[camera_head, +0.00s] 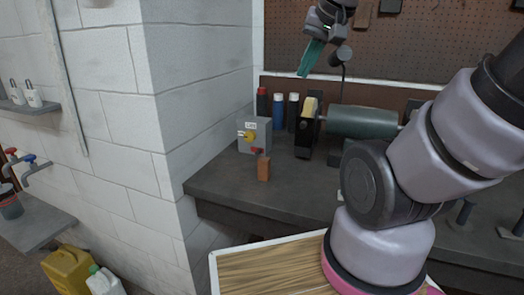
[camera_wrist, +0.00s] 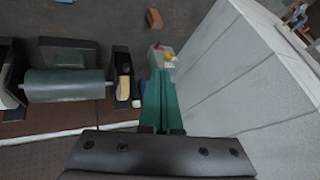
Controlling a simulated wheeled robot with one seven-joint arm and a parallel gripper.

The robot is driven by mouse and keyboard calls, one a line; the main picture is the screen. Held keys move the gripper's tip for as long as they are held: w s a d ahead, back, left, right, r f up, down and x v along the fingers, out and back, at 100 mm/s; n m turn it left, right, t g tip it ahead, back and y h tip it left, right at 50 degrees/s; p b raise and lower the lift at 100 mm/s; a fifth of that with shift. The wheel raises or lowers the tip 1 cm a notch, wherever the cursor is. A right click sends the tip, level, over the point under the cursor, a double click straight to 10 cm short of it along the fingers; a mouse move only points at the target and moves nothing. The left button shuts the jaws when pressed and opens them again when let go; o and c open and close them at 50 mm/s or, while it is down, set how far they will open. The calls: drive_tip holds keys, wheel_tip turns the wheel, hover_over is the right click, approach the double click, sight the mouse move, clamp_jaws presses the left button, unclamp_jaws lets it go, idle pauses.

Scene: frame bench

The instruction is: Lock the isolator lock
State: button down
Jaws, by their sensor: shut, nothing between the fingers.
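The isolator (camera_head: 262,130) is a small grey box on the left end of the dark bench, against the white wall. It has a yellow knob (camera_head: 249,136) on its front and a red part (camera_head: 257,151) low on the front. In the wrist view, the box (camera_wrist: 155,57) and yellow knob (camera_wrist: 169,57) show just beyond my fingertips. My gripper (camera_head: 303,73) is above the bench, up and right of the isolator, apart from it. Its green fingers (camera_wrist: 160,75) are shut and empty. Whether the red part is the lock is unclear.
An orange-brown block (camera_head: 263,169) stands in front of the isolator. Several bottles (camera_head: 278,110) stand behind it. A machine with a green cylinder (camera_head: 360,122) and a yellow-topped black part (camera_head: 308,128) lies to the right.

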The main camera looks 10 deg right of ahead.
drive_tip(key=w+d+f+m, duration=0.1)
drive_tip(key=w+d+f, duration=0.1)
drive_tip(key=w+f, duration=1)
drive_tip(key=w+d+f, duration=0.1)
drive_tip(key=w+f, duration=1.2)
drive_tip(key=f, duration=0.1)
drive_tip(key=shift+d+f+m, duration=0.3)
drive_tip(key=shift+d+m, duration=0.1)
drive_tip(key=shift+f, duration=0.1)
drive_tip(key=x, duration=0.9)
drive_tip(key=shift+s+a, duration=0.1)
drive_tip(key=shift+a, duration=0.05)
drive_tip(key=shift+w+a+f, duration=0.35)
drive_tip(key=shift+w+a, duration=0.15)
drive_tip(key=shift+a, duration=0.1)
drive_tip(key=shift+w+a+f, duration=0.35)
drive_tip(key=shift+w+a, duration=0.2)
drive_tip(key=shift+a, duration=0.05)
drive_tip(key=shift+w+a+f, duration=0.1)
drive_tip(key=shift+w+a, duration=0.25)
drive_tip(key=shift+a, duration=0.05)
